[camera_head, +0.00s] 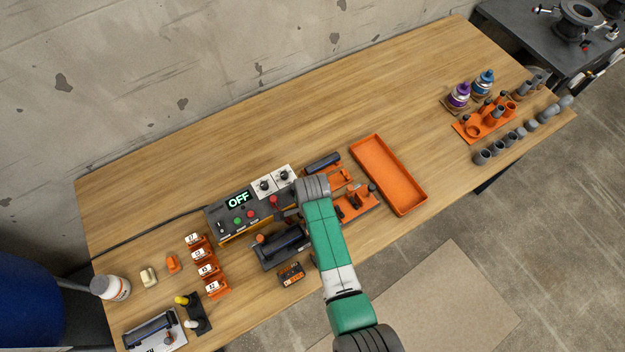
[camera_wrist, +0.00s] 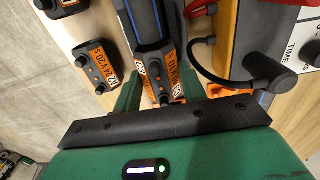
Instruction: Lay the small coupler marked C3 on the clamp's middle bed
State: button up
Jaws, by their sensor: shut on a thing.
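My gripper (camera_wrist: 160,88) shows its two green fingers in the wrist view. They are shut on a small dark coupler (camera_wrist: 156,84) with an orange label; the marking is too unclear to read for certain. In the head view my own arm hides the gripper and the held coupler. An orange fixture with dark posts (camera_head: 362,204), which looks like the clamp, stands just right of my arm and is partly covered by it. I cannot make out its middle bed.
An orange tray (camera_head: 405,207) is empty. The table's back is clear.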

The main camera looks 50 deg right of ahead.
jog(key=shift+f, duration=0.3)
dwell(0.4)
jog(key=o, duration=1.2)
jog(key=shift+c, duration=0.2)
notch_tip(320, 180, up, 8)
jog(key=p, duration=0.7)
jog(key=shift+f, duration=0.25)
